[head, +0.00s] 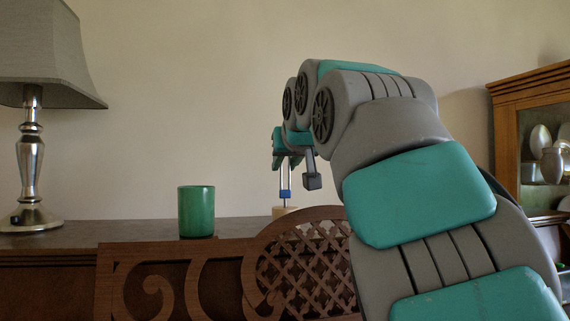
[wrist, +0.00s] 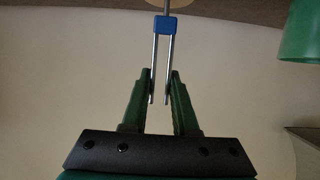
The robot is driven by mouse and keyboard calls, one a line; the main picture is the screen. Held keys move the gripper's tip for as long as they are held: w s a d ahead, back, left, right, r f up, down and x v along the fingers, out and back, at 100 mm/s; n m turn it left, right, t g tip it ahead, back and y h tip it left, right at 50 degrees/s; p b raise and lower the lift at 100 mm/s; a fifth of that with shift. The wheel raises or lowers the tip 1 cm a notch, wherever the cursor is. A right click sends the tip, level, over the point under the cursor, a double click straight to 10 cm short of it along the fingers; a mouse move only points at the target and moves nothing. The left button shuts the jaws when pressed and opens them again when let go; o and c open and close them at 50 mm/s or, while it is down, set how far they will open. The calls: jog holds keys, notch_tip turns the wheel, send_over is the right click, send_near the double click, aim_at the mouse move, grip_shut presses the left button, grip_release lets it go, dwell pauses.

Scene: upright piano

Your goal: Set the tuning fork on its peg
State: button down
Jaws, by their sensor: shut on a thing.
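The tuning fork (head: 286,193) is upright, prongs up, with two silver prongs, a blue yoke and a thin stem below. In the wrist view the fork (wrist: 166,26) shows with its prongs reaching between my green fingers. My gripper (head: 287,160) is above it and shut on the prongs; the fingers also show in the wrist view (wrist: 161,80). A pale wooden piece (head: 284,211), perhaps the peg's base, is directly below the stem. It shows at the top edge of the wrist view. I cannot tell whether the stem is seated in it or just above it.
A green cup (head: 196,211) stands on the dark piano top (head: 60,242), left of the fork. A lamp (head: 30,165) is at far left. A carved lattice panel (head: 305,262) rises in front, hiding part of the top. A glass cabinet (head: 540,140) is at right.

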jog(key=c, duration=0.6)
grip_release()
jog(key=shift+s, duration=0.1)
jog(key=v, duration=0.7)
jog(key=shift+s, duration=0.25)
jog(key=shift+s+d+r, duration=0.1)
